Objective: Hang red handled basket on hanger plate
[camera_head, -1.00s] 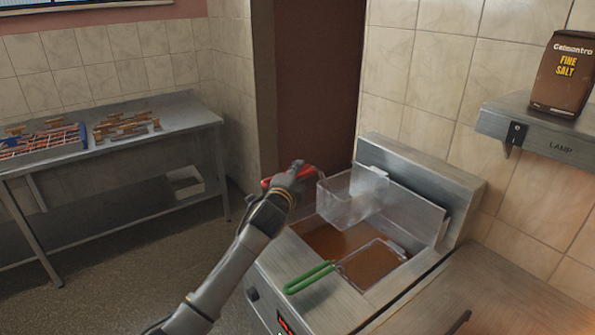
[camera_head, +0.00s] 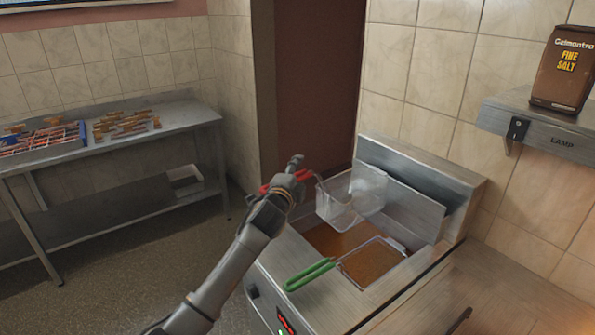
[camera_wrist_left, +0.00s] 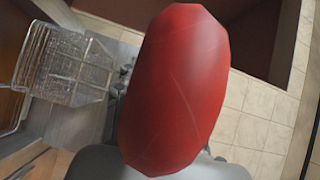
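The red-handled wire basket (camera_head: 345,205) is over the rear of the fryer, against the upright hanger plate (camera_head: 408,203). I cannot tell whether its rear edge is hooked on the plate. Its red handle (camera_head: 267,188) points left. My left gripper (camera_head: 296,172) is around the handle, one finger standing up clear of it, and looks open. In the left wrist view the red handle (camera_wrist_left: 172,90) fills the middle and hides most of the fingers; the basket (camera_wrist_left: 65,65) shows at left. My right gripper is not in view.
A green-handled basket (camera_head: 372,262) sits in the brown oil at the front. A salt bag (camera_head: 566,68) stands on the lamp shelf (camera_head: 540,122) at right. A steel table (camera_head: 185,117) with a blue tray of food (camera_head: 40,138) stands at left. Open floor lies between.

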